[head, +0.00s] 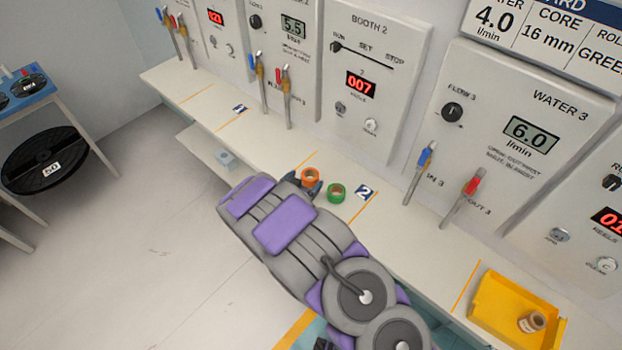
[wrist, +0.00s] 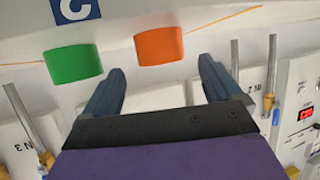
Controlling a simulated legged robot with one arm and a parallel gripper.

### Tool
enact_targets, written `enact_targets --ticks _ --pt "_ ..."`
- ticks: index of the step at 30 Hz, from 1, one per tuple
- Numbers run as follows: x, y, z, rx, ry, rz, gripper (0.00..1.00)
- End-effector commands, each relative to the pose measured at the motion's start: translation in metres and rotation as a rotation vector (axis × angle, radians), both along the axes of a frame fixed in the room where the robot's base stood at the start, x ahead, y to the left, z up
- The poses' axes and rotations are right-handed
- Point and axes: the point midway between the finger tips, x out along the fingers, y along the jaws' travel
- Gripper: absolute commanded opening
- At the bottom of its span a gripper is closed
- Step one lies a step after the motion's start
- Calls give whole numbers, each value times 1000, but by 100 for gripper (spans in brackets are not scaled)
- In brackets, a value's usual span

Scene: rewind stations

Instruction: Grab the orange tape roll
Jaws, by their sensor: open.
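The orange tape roll (head: 310,177) stands on the bench shelf, close to the end of my gripper (head: 303,184) in the head view. In the wrist view the orange roll (wrist: 159,46) lies beyond the fingertips, roughly between them. My gripper (wrist: 160,72) is open, with two dark fingers spread and nothing between them. The green tape roll (head: 336,193) stands just right of the orange one in the head view. The green roll (wrist: 73,63) is left of it in the wrist view, beyond the left finger. Part of the orange roll's base is hidden in the head view.
A label marked 2 (head: 364,192) lies right of the green roll. Upright valves with blue and red handles (head: 420,172) rise behind the bench. The shelf left of the orange roll is mostly clear.

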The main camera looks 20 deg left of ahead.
Motion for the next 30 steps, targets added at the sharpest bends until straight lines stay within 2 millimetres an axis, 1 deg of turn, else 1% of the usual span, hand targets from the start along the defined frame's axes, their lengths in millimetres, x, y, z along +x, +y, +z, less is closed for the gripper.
enact_targets --ticks 1,6,10,16,22,30 --pt "8 -2 -7 3 -1 -3 92" --pt "26 -6 -14 2 0 -3 92" --pt "31 -9 -13 5 -1 -2 92" --pt "31 -9 -12 5 -1 -1 91" --pt "30 -4 -15 0 1 0 72" --pt "30 -6 -14 2 1 -1 46"
